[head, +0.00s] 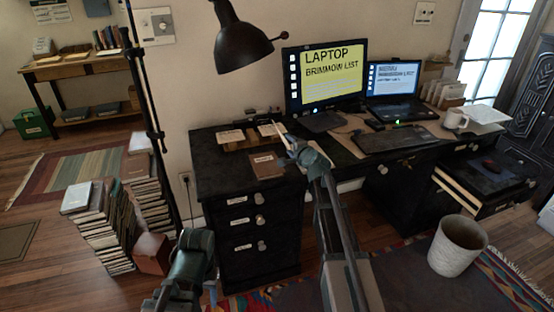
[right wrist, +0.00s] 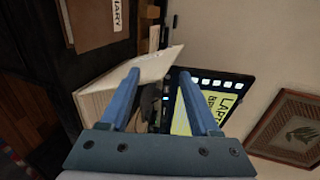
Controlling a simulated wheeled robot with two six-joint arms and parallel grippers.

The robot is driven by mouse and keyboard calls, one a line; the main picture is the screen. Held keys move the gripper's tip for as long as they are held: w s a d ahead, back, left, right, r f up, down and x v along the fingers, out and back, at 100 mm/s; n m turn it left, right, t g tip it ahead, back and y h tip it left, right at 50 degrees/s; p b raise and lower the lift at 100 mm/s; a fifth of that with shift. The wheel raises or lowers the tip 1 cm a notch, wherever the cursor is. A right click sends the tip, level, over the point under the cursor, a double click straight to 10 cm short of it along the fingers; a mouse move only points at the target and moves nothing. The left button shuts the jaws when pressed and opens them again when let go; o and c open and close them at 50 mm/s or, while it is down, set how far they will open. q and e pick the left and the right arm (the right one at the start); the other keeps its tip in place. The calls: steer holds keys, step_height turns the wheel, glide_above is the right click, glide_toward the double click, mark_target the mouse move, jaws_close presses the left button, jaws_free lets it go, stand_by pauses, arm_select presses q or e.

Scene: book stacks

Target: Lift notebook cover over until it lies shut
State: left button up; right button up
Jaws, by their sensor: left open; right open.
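A brown labelled diary (head: 266,166) lies at the desk's front edge, near my right gripper. A monitor (head: 328,75) and a laptop (head: 392,80) stand behind. A black lamp (head: 240,45) hangs above. Book stacks (head: 103,225) stand on the floor at left.

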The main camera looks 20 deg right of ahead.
steer(key=shift+d+r, duration=0.2)
steer(key=shift+d, duration=0.2)
steer(key=shift+d+r+p, duration=0.35)
steer(key=shift+d+p, duration=0.05)
steer(key=shift+d, duration=0.55)
steer(key=shift+d+r, duration=0.25)
steer(key=shift+d, duration=0.55)
